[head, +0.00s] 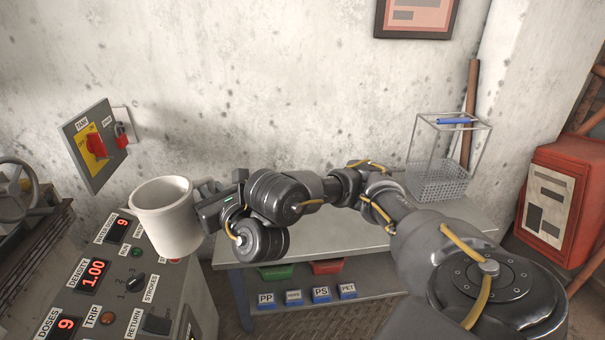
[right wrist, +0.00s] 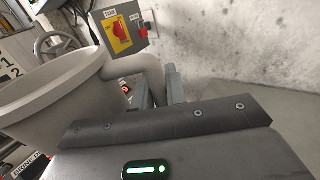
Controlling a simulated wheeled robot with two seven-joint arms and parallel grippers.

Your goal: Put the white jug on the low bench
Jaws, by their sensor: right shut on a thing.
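The white jug (head: 168,228) is in the air at the left of the head view, in front of the control panel and slightly tilted. My right gripper (head: 207,192) is at its right side, shut on its handle. In the right wrist view the jug (right wrist: 45,105) fills the left, and the handle runs to the gripper fingers (right wrist: 172,85). The grey-topped low bench (head: 325,235) stands against the wall, to the right of the jug. My right arm crosses in front of it and hides part of its top. My left gripper is not in view.
A control panel (head: 125,270) with red displays stands below the jug. A wire basket (head: 440,180) with a blue handle sits at the bench's right end. Green and red bins (head: 327,267) and labelled blue blocks (head: 321,294) are under the top. The visible middle of the top looks clear.

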